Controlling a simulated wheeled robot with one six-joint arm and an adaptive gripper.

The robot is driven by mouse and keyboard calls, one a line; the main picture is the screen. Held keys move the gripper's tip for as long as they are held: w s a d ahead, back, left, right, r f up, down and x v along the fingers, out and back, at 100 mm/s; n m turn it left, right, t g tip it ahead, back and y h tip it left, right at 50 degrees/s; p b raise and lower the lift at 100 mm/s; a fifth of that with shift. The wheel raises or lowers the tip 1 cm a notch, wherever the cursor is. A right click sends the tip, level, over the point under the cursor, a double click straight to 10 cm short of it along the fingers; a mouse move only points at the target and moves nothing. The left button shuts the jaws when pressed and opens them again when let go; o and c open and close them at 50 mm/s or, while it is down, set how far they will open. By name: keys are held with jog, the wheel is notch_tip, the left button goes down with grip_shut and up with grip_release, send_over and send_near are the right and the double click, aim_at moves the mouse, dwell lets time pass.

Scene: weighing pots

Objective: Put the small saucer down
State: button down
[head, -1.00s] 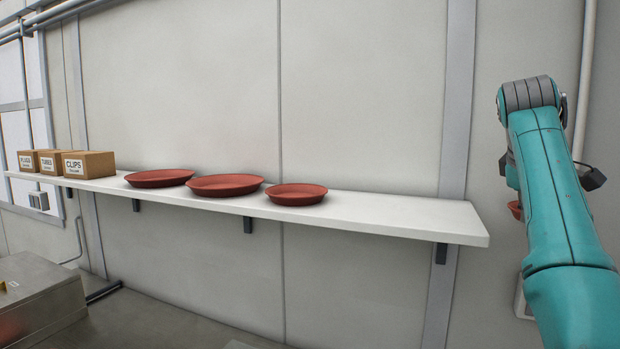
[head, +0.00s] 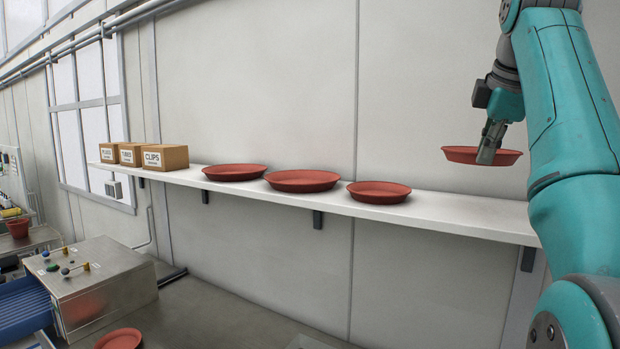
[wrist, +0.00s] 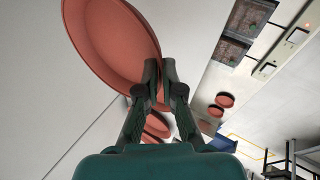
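My gripper (head: 490,152) is shut on the rim of a small terracotta saucer (head: 458,154), held roughly level in the air above the right part of the shelf. In the wrist view the saucer (wrist: 105,40) reaches up and left from the fingertips (wrist: 160,72). The white wall shelf (head: 465,210) bears three more terracotta saucers: a left one (head: 235,172), a wider middle one (head: 302,181) and a smaller right one (head: 379,192). I cannot tell the held saucer's exact height over the shelf.
Several cardboard boxes, one a CLIPS box (head: 165,157), stand at the shelf's left end. The shelf right of its saucers is bare. A metal unit (head: 105,290) stands lower left, with another reddish round item (head: 119,339) near it. The wall is close behind the shelf.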

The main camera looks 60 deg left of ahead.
send_near(472, 218)
jog(key=x, duration=0.6)
jog(key=c, duration=1.6)
grip_release()
